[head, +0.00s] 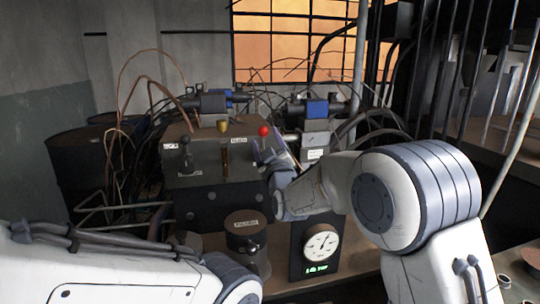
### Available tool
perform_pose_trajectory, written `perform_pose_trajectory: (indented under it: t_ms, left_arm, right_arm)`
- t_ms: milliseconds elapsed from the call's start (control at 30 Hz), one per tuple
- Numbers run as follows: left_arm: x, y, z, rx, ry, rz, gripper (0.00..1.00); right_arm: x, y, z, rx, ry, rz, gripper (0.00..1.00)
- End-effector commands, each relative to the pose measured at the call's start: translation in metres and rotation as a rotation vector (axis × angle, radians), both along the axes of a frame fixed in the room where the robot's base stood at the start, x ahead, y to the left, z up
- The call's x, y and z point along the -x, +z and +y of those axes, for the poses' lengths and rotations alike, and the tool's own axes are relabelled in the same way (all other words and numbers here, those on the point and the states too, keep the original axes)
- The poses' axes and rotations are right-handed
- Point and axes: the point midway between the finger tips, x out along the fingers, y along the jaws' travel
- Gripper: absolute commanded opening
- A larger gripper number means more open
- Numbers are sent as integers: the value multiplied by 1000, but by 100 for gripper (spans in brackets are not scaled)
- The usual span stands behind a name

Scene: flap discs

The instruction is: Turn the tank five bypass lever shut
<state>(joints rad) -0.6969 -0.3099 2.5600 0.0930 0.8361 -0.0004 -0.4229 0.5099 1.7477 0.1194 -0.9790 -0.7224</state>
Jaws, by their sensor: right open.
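A grey metal control box (206,181) stands on the bench left of centre. On it are a lever with a dark knob (185,141) at the left, a brass upright handle (225,155) in the middle and a red ball knob (264,131) at the right. The small label plates are too small to read, so I cannot tell which lever is tank five's bypass. My right gripper (266,152) is open at the box's right end, just below the red knob. I cannot tell whether it touches the lever, whose shaft is largely hidden. My left gripper is out of view.
A lidded dark canister (245,224) and a dial gauge (321,243) with a green readout stand in front of the box. Copper tubes and black cables crowd behind it. Dark drums (78,168) stand at left. My left forearm fills the lower left.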

Motion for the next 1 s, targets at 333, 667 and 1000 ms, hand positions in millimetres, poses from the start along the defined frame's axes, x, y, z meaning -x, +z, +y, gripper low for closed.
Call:
perform_pose_trajectory:
  t_ms: [333,667,1000]
  left_arm:
    - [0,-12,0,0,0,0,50]
    - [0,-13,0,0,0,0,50]
    - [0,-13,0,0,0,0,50]
  right_arm:
    - [47,-16,-15,0,0,0,69]
    - [53,-17,-17,0,0,1,69]
    - [79,-50,0,-1,79,246,69]
